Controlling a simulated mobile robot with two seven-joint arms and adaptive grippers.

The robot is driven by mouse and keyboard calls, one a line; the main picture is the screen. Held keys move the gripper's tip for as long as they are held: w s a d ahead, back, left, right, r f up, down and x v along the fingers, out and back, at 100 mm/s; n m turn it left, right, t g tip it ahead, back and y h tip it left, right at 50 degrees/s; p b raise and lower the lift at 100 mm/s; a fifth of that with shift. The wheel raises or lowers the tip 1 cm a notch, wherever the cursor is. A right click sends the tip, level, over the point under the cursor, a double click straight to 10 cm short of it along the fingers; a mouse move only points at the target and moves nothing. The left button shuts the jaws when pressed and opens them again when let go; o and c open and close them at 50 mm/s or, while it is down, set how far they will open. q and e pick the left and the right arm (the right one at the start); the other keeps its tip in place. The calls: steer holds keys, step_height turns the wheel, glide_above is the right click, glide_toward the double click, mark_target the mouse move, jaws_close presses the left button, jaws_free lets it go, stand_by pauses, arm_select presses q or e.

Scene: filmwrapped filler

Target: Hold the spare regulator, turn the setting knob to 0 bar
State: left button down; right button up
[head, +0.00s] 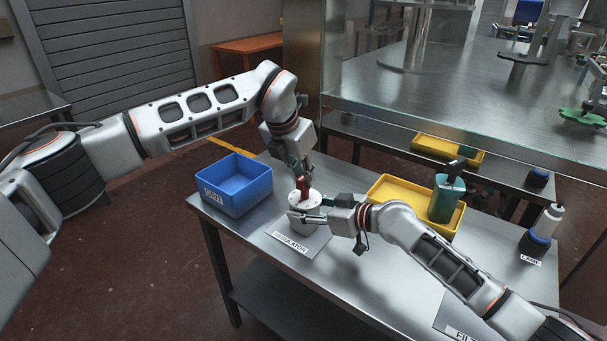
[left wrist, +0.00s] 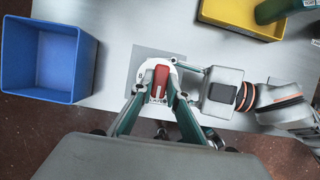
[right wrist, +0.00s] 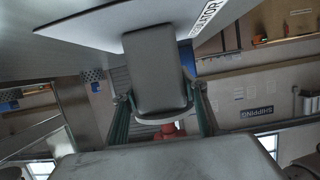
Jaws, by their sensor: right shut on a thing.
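In the right wrist view the grey body (right wrist: 155,75) fills the space between the fingers, with the red knob (right wrist: 169,130) below. My left gripper (head: 302,178) points down from above. In the left wrist view its fingers are open around the red knob (left wrist: 159,82), one on each side.
A blue bin (head: 236,186) stands left of the regulator. A yellow tray (head: 392,188) with a teal bottle (head: 446,200) is behind my right arm.

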arm_select(q)
steer(key=shift+n, duration=0.3)
steer(key=n+y, duration=0.1)
steer(key=n, duration=0.2)
steer(key=shift+d+t+y, duration=0.1)
steer(key=shift+t+y, duration=0.2)
steer(key=n+y, duration=0.1)
steer(key=n, duration=0.3)
steer(key=shift+d, duration=0.1)
steer(key=n+y, duration=0.1)
steer(key=n, duration=0.2)
steer(key=shift+d+n+y, duration=0.1)
steer(key=shift+n+y, duration=0.2)
steer(key=shift+y, duration=0.1)
steer(key=shift+n+g+y, duration=0.4)
steer(key=shift+n+y, duration=0.2)
steer(key=shift+n, duration=1.3)
steer(key=c, duration=2)
jaws_free()
steer(key=shift+o, duration=0.2)
